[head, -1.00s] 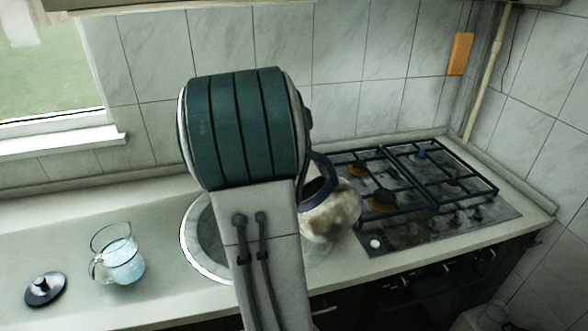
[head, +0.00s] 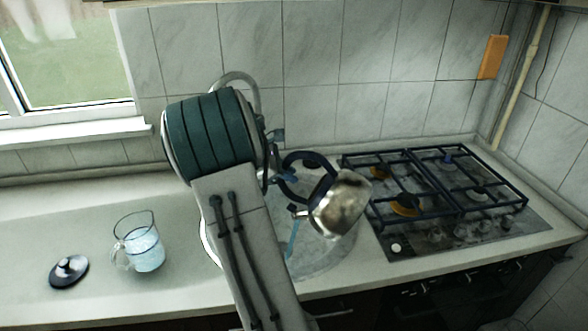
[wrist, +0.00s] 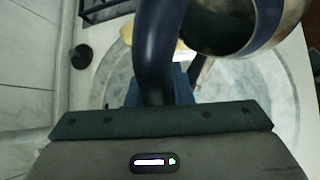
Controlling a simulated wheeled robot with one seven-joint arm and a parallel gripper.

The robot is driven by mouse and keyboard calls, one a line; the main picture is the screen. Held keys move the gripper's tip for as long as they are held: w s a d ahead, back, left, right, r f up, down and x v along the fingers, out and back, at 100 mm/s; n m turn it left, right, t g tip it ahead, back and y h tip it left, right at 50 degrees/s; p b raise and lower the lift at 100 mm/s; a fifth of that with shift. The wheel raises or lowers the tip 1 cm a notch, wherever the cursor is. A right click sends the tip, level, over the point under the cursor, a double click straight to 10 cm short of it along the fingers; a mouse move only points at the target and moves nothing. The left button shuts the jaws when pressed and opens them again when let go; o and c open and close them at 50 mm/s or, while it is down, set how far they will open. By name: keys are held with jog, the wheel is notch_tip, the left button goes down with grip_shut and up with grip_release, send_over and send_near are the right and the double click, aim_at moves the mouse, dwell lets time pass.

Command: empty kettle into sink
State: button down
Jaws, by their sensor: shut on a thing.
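The kettle (head: 342,205), with a mottled metallic body and a dark blue handle (head: 297,160), is held tilted over the round sink (head: 325,262). Its spout points left and down, and a thin blue stream of water (head: 293,238) falls from it into the sink. In the wrist view the kettle body (wrist: 285,25) shows with its dark open top, and the handle (wrist: 153,50) runs down to my gripper. My gripper (head: 277,178) is shut on the handle; my arm hides part of it and the sink's left side.
A gas stove (head: 450,200) stands right of the sink. A glass jug (head: 140,245) with bluish water and a dark lid (head: 68,271) sit on the counter at left. A faucet (head: 240,80) rises behind my arm. The counter between jug and sink is clear.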

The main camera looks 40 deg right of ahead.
jog(key=shift+w+a+f+g+h, duration=0.3)
jog(key=shift+w+f+g+h, duration=0.1)
jog(key=shift+w+f, duration=0.25)
jog(key=shift+w+a+f+n+g+h+p, duration=0.25)
jog(key=shift+w+a+f+g+h+p, duration=0.15)
jog(key=shift+w+f+p, duration=0.2)
jog(key=shift+w+a+f+n+g+h+p, duration=0.35)
jog(key=shift+w+f+g+p, duration=0.1)
jog(key=shift+w, duration=0.2)
jog(key=shift+w+a+f+n+g+h+p, duration=0.2)
jog(key=shift+w+a+f+g+h+p, duration=0.2)
jog(key=shift+w+p, duration=0.2)
jog(key=shift+w+d, duration=0.1)
dwell(2.0)
